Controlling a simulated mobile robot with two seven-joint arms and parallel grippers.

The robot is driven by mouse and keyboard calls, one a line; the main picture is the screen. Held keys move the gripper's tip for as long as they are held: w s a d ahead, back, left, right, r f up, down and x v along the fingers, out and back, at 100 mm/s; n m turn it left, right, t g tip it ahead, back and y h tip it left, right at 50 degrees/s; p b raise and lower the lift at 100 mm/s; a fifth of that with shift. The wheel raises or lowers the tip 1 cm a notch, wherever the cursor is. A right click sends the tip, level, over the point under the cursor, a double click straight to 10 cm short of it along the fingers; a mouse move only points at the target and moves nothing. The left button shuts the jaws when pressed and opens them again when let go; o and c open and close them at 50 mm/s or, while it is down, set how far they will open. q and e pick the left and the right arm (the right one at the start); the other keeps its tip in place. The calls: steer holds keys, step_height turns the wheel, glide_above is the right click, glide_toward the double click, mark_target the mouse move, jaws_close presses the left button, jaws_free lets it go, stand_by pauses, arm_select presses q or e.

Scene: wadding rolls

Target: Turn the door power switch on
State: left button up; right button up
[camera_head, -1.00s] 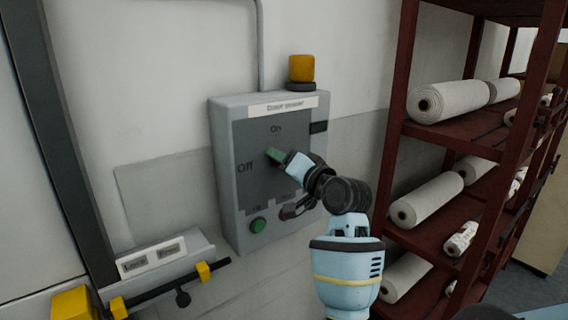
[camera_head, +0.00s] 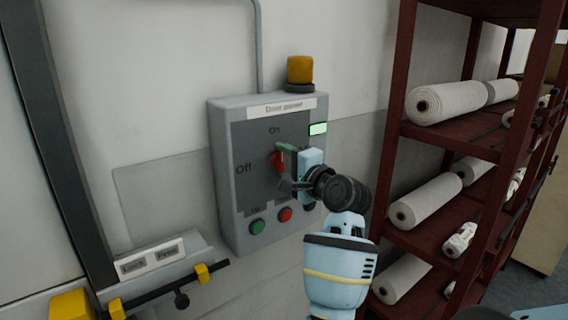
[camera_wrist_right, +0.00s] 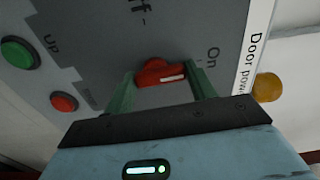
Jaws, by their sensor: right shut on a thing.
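The grey door power box (camera_head: 223,190) hangs on the wall, with "On" at the top of its panel and "Off" at the left. Its red rotary switch (camera_head: 276,160) sits mid-panel. In the right wrist view the switch (camera_wrist_right: 158,73) shows a white mark towards "On". My right gripper (camera_head: 284,166) is at the switch from the right, its green fingers on either side of the red knob and shut on it. A small indicator (camera_head: 318,129) at the box's upper right glows green. My left gripper is not in view.
A green button (camera_head: 257,226) and a red button (camera_head: 285,214) sit low on the panel, below my gripper. A yellow lamp (camera_head: 300,70) tops the box. A dark red rack (camera_head: 398,150) with white rolls stands close on the right.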

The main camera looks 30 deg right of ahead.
steer(key=shift+m, duration=0.3)
steer(key=o, duration=1)
steer(key=shift+s+d, duration=0.15)
steer(key=shift+s, duration=1.85)
steer(key=shift+s+d, duration=0.15)
steer(key=shift+s, duration=1.8)
